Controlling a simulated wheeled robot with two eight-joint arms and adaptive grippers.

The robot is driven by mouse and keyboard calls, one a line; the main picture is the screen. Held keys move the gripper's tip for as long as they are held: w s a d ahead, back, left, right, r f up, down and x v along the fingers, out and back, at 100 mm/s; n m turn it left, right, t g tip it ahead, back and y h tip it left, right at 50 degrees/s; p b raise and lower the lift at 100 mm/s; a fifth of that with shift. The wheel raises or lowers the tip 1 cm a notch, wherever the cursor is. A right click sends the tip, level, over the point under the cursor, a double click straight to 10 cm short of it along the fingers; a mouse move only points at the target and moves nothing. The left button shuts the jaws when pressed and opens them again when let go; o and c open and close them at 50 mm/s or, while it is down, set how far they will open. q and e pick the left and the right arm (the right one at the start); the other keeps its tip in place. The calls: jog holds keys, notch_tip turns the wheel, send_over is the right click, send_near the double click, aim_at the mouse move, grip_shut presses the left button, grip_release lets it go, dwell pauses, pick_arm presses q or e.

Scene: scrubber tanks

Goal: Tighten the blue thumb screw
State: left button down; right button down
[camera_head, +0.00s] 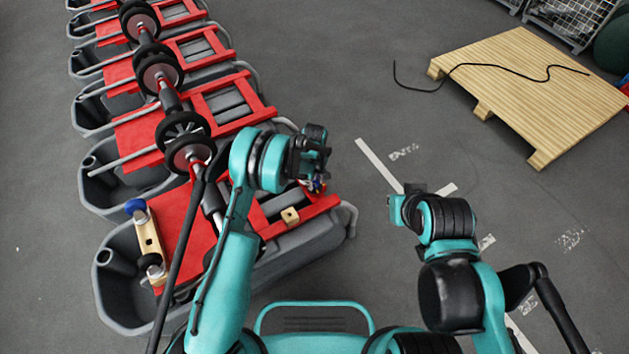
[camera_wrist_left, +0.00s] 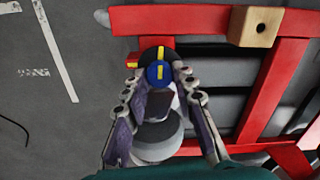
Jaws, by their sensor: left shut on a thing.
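The blue thumb screw (camera_wrist_left: 158,76), a round blue knob with a yellow stripe, sits between the fingers of my left gripper (camera_wrist_left: 161,80) in the left wrist view. A dark round part with a matching yellow mark lies just behind it. The fingers are closed around the screw from both sides. In the head view my left gripper (camera_head: 314,178) is over the near right end of the closest red frame, and the screw is mostly hidden there. My right gripper (camera_head: 402,207) is over bare floor, away from the tanks; its jaws cannot be made out.
A row of grey tanks (camera_head: 115,290) with red frames (camera_head: 325,203) runs up the left. A wooden block (camera_wrist_left: 256,27) is on the near frame. Another blue knob (camera_head: 136,206) is on a wooden bar at left.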

pick_arm(q)
jog(key=shift+m, duration=0.3)
jog(key=m, duration=0.3)
jog(key=shift+m, duration=0.3)
jog(key=m, duration=0.3)
jog(key=shift+m, duration=0.3)
jog(key=m, duration=0.3)
jog(key=shift+m, duration=2.2)
jog(key=c, duration=1.2)
grip_release()
